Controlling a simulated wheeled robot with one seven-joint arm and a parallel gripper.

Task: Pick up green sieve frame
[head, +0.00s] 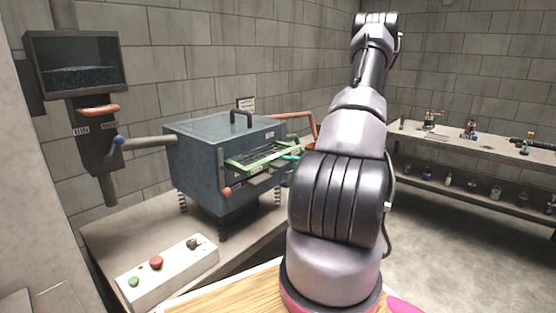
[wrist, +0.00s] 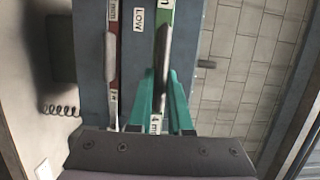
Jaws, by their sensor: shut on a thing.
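The green sieve frame (head: 257,161) sticks out of the front of the blue-grey machine box (head: 204,165). In the wrist view the green frame (wrist: 166,16) is a narrow strip seen end-on, with a white label reading "4 mm" at its near end. My gripper (wrist: 160,84) has teal fingers on both sides of this strip and is shut on it. In the head view only a bit of teal finger shows at the frame's right end; my arm hides the rest of the gripper.
A red frame (wrist: 112,62) with a grey handle lies beside the green one in the wrist view. A button box (head: 167,268) sits on the bench in front of the machine. Shelves (head: 470,145) with small bottles stand at the right. The floor between is clear.

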